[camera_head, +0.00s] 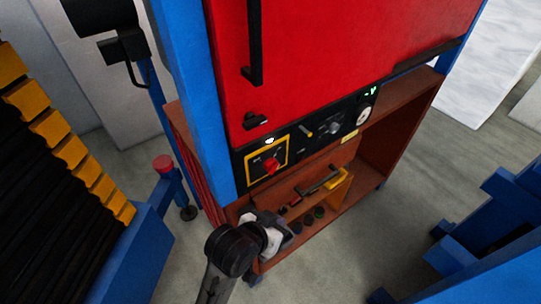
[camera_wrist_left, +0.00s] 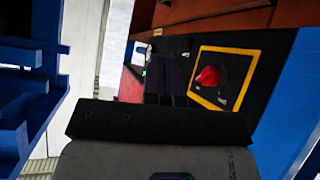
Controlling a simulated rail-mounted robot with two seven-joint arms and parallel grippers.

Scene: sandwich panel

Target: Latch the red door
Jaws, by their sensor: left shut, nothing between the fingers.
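The red door (camera_head: 335,55) fills the upper middle of the head view and looks closed against the blue frame. It has a long black vertical handle (camera_head: 255,45) and a small black latch piece (camera_head: 256,121) near its lower left corner. My left gripper (camera_head: 284,232) is below the door and the control panel, in front of the brown cabinet. In the left wrist view its dark fingers (camera_wrist_left: 168,74) are together and hold nothing. A bit of red (camera_wrist_left: 131,84), probably the door, shows left of the fingers. My right gripper is not in view.
The black control panel (camera_head: 323,132) has a red knob (camera_head: 270,166) in a yellow frame; the knob also shows in the wrist view (camera_wrist_left: 208,76). An open drawer (camera_head: 318,186) with a black handle juts out below. A blue post (camera_head: 192,90) stands left of the door.

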